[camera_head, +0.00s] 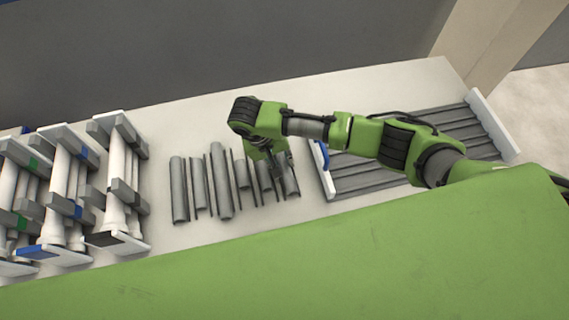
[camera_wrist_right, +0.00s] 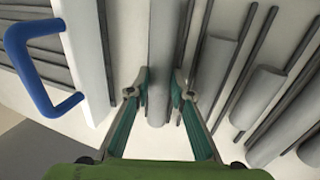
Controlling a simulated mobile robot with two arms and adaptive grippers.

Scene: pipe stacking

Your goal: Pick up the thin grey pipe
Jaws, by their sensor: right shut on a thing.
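My right gripper (camera_head: 272,165) reaches down over the right end of a row of grey pipes on the pale table. In the right wrist view its two fingers (camera_wrist_right: 160,88) are closed around a grey pipe (camera_wrist_right: 160,112), one on each side. That pipe is wider than the slim rods beside it. It appears to be the rightmost pipe (camera_head: 291,184) in the head view. A thin grey rod (camera_wrist_right: 203,32) lies close beside it in the wrist view. Whether the held pipe is off the table cannot be told. My left gripper is not in view.
Several pipes of mixed thickness, such as a thick one (camera_head: 179,190), lie side by side. A rack with long grey pipes (camera_head: 365,176) and a blue handle (camera_wrist_right: 25,68) stands close on the right. White and grey stands (camera_head: 119,185) fill the left end.

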